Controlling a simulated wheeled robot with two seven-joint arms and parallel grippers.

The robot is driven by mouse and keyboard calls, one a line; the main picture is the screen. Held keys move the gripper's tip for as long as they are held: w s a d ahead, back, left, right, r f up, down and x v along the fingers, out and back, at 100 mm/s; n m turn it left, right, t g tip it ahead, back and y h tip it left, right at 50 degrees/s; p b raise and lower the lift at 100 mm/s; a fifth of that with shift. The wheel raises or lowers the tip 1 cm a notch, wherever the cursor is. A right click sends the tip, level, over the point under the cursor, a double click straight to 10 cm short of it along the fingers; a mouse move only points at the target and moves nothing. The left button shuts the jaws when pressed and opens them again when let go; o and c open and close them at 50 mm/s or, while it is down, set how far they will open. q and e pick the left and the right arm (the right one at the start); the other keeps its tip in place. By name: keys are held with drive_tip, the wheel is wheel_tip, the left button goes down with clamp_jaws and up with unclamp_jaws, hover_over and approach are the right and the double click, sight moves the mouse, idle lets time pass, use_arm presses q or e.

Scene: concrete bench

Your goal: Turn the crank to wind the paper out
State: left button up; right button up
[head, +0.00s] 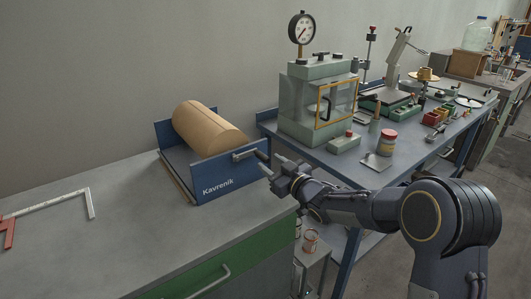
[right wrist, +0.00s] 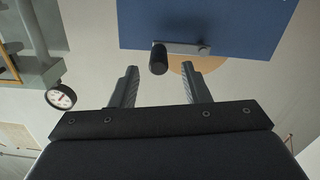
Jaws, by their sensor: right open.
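A blue dispenser (head: 229,182) marked "Kavrenik" stands on the grey bench and holds a brown paper roll (head: 207,130). A crank (head: 244,155) with a dark knob is on its right side plate; the crank arm points toward my right gripper, roughly level. My right gripper (head: 273,170) is open and empty, just right of the crank knob. In the right wrist view, the crank knob (right wrist: 158,59) lies between the lines of the two spread fingers (right wrist: 160,88), near their tips, touching neither. No loose paper sheet shows. My left gripper is out of view.
A red and white angled tool (head: 60,205) lies on the bench at left. The bench front is clear.

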drive_tip(key=x, duration=0.5)
drive_tip(key=shift+w+p, duration=0.25)
drive_tip(key=shift+p, duration=0.05)
clamp_jaws()
